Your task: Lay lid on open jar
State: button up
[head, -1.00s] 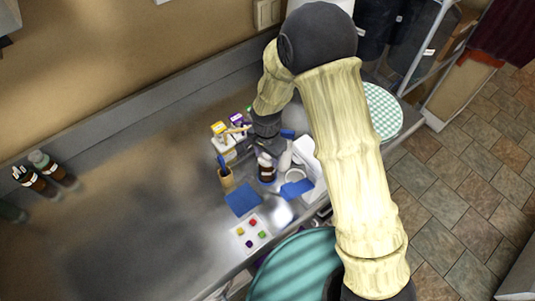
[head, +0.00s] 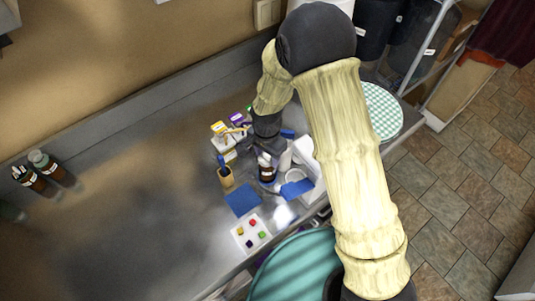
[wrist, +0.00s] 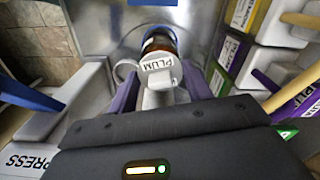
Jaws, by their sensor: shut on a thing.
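My gripper (wrist: 160,95) is shut on a white lid-like piece (wrist: 158,70) marked PLUM, with one finger on each side of it. An amber jar (wrist: 160,41) shows just beyond this piece in the wrist view. The amber jar also shows in the head view (head: 267,173), upright on the steel bench (head: 130,225), below my gripper (head: 266,149). The white piece overlaps the jar in both views, and I cannot tell whether they touch. The jar's mouth is hidden.
A wooden holder (head: 226,178), a blue mat (head: 242,199) and a white card with coloured pieces (head: 251,234) are close to the jar. Small labelled boxes (head: 238,119) stand behind. Brown bottles (head: 36,181) are far left. The bench's left half is mostly clear.

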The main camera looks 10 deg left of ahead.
jog(key=o, duration=1.6)
jog(key=shift+w+r+p, duration=0.1)
jog(key=shift+r+p, duration=2.4)
jog(key=shift+r, duration=1.1)
jog(key=shift+s+r+p, duration=0.25)
jog(key=shift+r+p, duration=0.05)
jog(key=shift+r, duration=0.15)
jog(key=shift+w, duration=0.15)
